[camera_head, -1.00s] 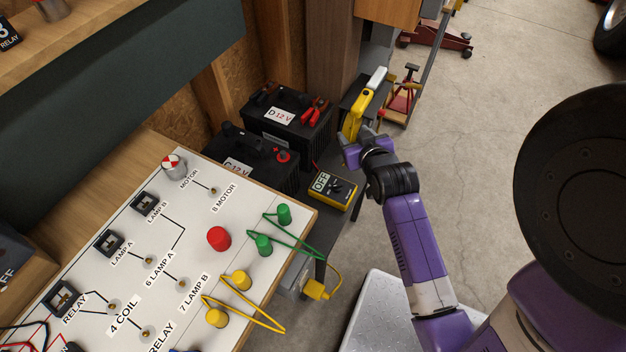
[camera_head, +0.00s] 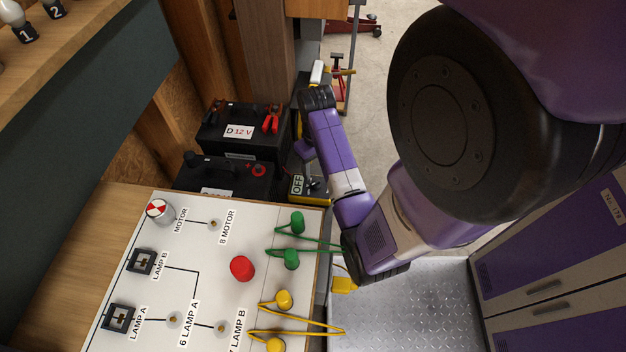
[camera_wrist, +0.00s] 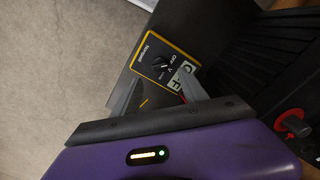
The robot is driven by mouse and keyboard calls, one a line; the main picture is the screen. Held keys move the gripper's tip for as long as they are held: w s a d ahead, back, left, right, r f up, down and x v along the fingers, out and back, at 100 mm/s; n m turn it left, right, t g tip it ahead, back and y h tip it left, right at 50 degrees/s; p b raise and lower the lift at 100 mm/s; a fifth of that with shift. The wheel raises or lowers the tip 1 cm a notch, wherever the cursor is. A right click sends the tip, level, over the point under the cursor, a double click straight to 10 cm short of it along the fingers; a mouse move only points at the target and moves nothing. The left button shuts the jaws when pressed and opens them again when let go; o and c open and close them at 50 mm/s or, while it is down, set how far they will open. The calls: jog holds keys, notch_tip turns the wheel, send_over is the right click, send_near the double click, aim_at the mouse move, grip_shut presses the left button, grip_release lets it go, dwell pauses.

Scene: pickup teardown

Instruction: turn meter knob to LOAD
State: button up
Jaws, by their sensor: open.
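The yellow and black meter (camera_head: 318,190) lies beside the batteries in the head view, partly hidden by my arm. Its display reads OFF. In the wrist view the meter (camera_wrist: 148,48) shows its black round knob (camera_wrist: 160,63) with small labels around it; the exact pointer direction is too small to tell. My gripper (camera_wrist: 158,78) is open and empty, its two grey fingers pointing toward the meter, one on each side of the knob in the picture. I see no contact with the knob. In the head view my gripper (camera_head: 304,148) is mostly hidden behind my wrist.
Two black batteries, the D 12 V one (camera_head: 242,132) and another (camera_head: 226,178), stand left of the meter. The white circuit board (camera_head: 205,290) with green and yellow plugs and wires lies in front. Open floor (camera_head: 376,100) is beyond to the right.

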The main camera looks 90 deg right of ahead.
aim_at(316, 183)
notch_tip(316, 183, down, 7)
jog(key=shift+f+b, duration=0.1)
jog(key=shift+b, duration=0.4)
grip_shut()
